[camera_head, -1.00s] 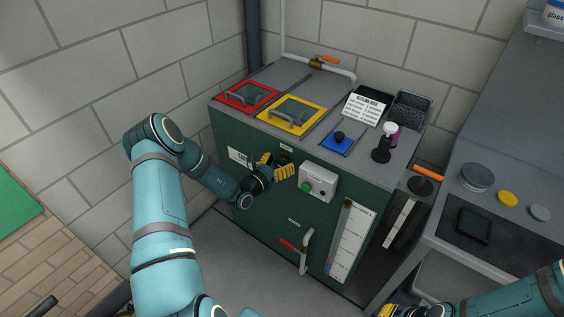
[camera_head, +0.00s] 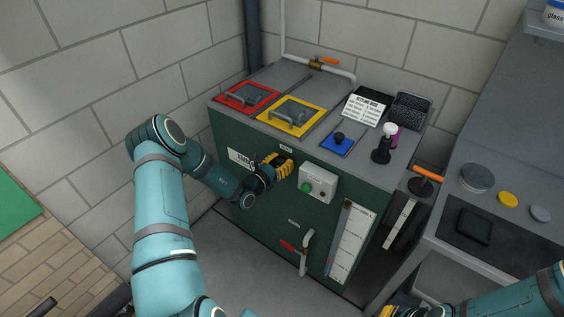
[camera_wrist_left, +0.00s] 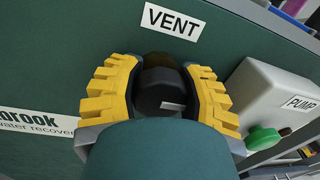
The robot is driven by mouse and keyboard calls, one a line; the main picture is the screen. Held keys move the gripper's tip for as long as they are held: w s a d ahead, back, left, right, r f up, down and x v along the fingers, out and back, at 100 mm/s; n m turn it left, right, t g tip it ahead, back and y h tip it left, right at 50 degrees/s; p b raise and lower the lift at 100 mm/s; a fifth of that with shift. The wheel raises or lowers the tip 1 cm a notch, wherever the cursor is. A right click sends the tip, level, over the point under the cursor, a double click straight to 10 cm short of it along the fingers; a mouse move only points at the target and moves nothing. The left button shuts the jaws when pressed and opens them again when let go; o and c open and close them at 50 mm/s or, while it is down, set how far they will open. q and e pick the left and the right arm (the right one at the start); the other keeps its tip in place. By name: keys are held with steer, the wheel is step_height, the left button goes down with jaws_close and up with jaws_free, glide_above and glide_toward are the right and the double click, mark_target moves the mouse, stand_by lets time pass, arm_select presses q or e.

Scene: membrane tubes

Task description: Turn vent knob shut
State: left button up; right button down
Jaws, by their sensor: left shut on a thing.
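The vent knob (camera_wrist_left: 160,92) is black and sits on the green cabinet front, under a white VENT label (camera_wrist_left: 172,20), with a brownish round base behind it. In the left wrist view it lies between the yellow fingers of my left gripper (camera_wrist_left: 158,95), which is shut on it. In the head view my left gripper (camera_head: 277,166) is at the cabinet front below the small label, and it mostly hides the knob. My right gripper (camera_head: 389,312) shows only partly at the bottom edge, and its fingers are not clear.
A grey pump box (camera_head: 318,182) with a green button stands right of the knob, and also shows in the wrist view (camera_wrist_left: 270,100). A red-handled valve pipe (camera_head: 306,250) sticks out lower down. Red (camera_head: 230,95) and yellow (camera_head: 273,108) framed lids are on top.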

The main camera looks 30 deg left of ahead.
arm_select(q)
steer(key=shift+m, duration=0.4)
steer(key=m+p, duration=0.1)
steer(key=m, duration=0.2)
steer(key=shift+m, duration=0.3)
steer(key=m, duration=0.4)
steer(key=shift+g+y, duration=0.3)
steer(key=m+b, duration=0.1)
steer(key=m, duration=0.3)
steer(key=shift+f+m, duration=0.15)
steer(key=shift+m, duration=0.15)
steer(key=shift+m+y+b, duration=0.5)
steer(key=shift+m+b, duration=0.3)
steer(key=shift+m, duration=1.2)
steer(key=shift+s, duration=0.1)
